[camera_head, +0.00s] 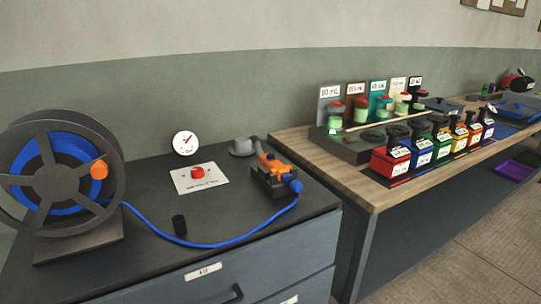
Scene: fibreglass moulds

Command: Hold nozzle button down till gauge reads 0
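A red button (197,171) sits on a white plate (212,180) with small lettering on the dark cabinet top. Nothing is touching it. A round white gauge (184,143) stands just behind the plate. Its red needle points to the upper right; the numbers are too small to read. An orange spray nozzle (272,163) rests in a dark holder (266,184) to the right of the button. A blue hose (215,245) runs from it to the reel at the left. My gripper is not in view.
The hose reel (62,178) with an orange knob fills the left of the cabinet top. A wooden bench (375,198) with several coloured containers is at right.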

